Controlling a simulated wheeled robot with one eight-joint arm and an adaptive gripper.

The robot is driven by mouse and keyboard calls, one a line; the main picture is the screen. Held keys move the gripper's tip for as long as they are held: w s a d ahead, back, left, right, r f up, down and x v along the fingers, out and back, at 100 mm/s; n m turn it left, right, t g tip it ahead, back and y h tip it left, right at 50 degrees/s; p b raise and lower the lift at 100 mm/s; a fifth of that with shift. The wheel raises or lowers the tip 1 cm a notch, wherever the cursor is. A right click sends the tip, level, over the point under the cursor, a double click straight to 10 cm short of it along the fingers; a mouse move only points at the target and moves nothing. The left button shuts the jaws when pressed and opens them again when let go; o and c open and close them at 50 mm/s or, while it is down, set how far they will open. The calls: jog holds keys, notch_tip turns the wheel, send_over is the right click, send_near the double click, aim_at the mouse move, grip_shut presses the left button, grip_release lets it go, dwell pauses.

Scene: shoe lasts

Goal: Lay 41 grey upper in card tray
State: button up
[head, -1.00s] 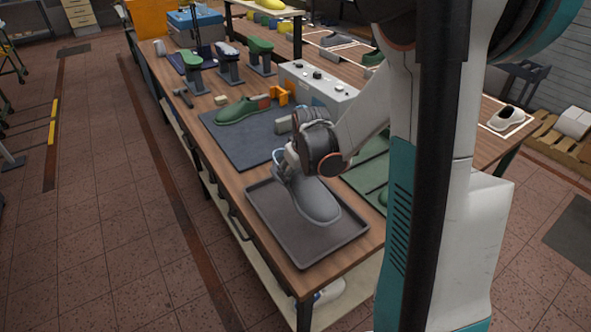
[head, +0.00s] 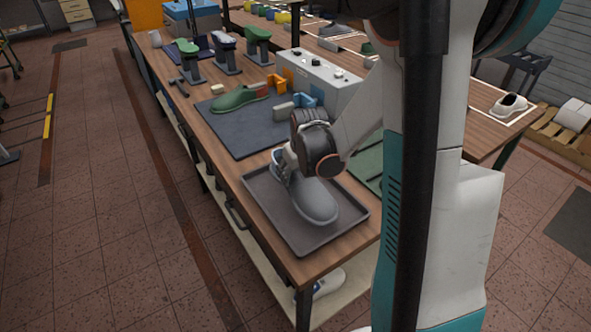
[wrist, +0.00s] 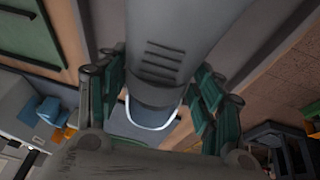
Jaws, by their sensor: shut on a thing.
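The grey upper (head: 315,202) is over the dark grey card tray (head: 321,239) at the near end of the workbench, its toe toward the near right. I cannot tell whether it touches the tray floor. My gripper (head: 284,163) is at its heel end, partly hidden by my wrist. In the wrist view the grey upper (wrist: 170,55) lies between the green-grey fingers of my gripper (wrist: 158,97), which is shut on it. A number on the upper is not readable.
Behind the tray is a dark mat (head: 238,132) with a green shoe form (head: 238,98). A grey control box (head: 316,78) and orange and blue blocks stand beyond. Several lasts on stands are at the back. A green mat (head: 366,166) lies right of the tray.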

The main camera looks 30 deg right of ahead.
jog(key=shift+s+f+b, duration=0.1)
jog(key=shift+f+b, duration=1.35)
jog(key=shift+f, duration=0.4)
jog(key=shift+f, duration=0.2)
jog(key=o, duration=1.4)
jog(key=shift+r, duration=0.1)
jog(key=v, duration=1.2)
jog(key=shift+a, duration=0.1)
